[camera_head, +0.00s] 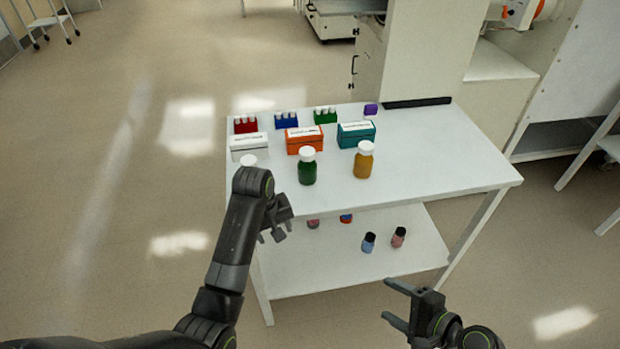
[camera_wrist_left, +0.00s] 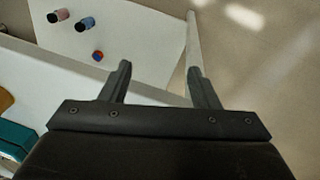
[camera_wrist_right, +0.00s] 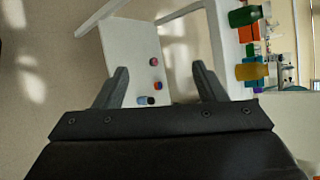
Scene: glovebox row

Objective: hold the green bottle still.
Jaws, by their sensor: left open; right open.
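The green bottle (camera_head: 307,168) with a white cap stands upright on the table top, left of an amber bottle (camera_head: 363,161). The green bottle also shows at the upper right of the right wrist view (camera_wrist_right: 244,16). My left gripper (camera_head: 275,234) is open and empty at the table's near left edge, below and left of the green bottle, not touching it. Its fingers also show in the left wrist view (camera_wrist_left: 158,85). My right gripper (camera_head: 390,300) is open and empty in front of the table, low and well apart from the bottle.
Behind the bottles stand white, orange (camera_head: 304,140) and teal (camera_head: 356,135) boxes, with red, blue and green vial racks further back. A white cap (camera_head: 248,160) shows behind my left arm. Small vials (camera_head: 369,242) stand on the lower shelf (camera_head: 330,275). The table's right side (camera_head: 450,170) is clear.

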